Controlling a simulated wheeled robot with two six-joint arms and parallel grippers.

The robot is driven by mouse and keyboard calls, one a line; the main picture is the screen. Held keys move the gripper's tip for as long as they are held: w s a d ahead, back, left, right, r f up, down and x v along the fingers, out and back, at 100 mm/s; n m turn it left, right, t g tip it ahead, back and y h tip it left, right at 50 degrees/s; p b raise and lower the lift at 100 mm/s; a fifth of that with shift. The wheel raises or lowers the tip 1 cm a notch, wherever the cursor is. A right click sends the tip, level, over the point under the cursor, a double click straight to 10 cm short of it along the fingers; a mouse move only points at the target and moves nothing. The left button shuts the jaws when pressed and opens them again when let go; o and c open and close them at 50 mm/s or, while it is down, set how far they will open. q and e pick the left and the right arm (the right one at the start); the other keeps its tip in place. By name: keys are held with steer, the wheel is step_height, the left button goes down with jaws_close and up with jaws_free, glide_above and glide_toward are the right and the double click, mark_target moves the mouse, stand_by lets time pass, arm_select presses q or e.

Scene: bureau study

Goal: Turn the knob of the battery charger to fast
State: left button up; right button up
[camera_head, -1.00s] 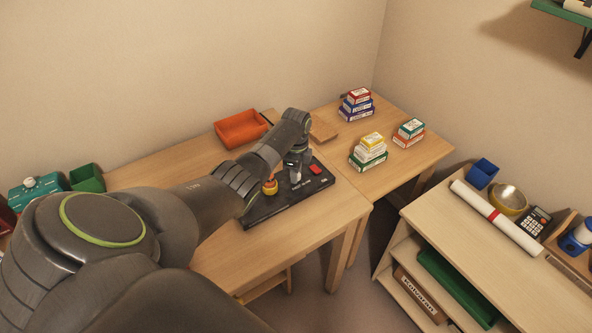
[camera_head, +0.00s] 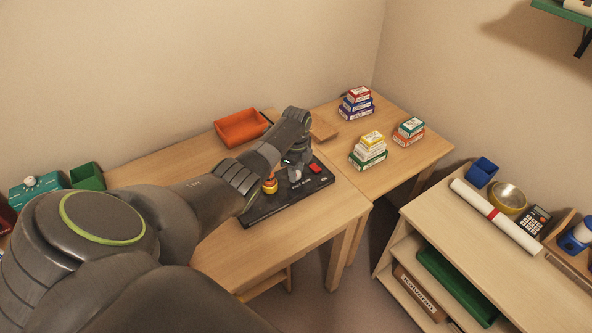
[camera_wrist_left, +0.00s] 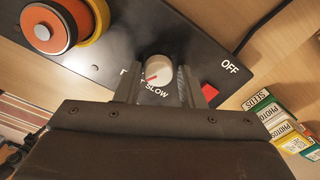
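The battery charger (camera_head: 262,208) is a long black panel on the desk; its surface also fills the top of the left wrist view (camera_wrist_left: 105,50). Its round white knob (camera_wrist_left: 158,71) has a red pointer line aimed down-left in that view. The label SLOW is printed below it; a label to its left is mostly covered by a finger. My left gripper (camera_head: 294,173) points down over the panel. In the wrist view its two fingers (camera_wrist_left: 157,84) stand on either side of the knob, with small gaps visible. My right gripper is not in view.
On the panel are an orange-and-yellow round button (camera_wrist_left: 42,30) and a red switch (camera_wrist_left: 209,92) by OFF. An orange tray (camera_head: 240,128) stands behind. Stacked small boxes (camera_head: 368,153) stand on the right-hand desk. The front of the desk is clear.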

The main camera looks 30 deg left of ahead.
arm_select(q)
steer(key=shift+o, duration=1.3)
step_height(320, 180, up, 17)
steer(key=shift+r+b, duration=0.2)
steer(key=shift+b, duration=0.1)
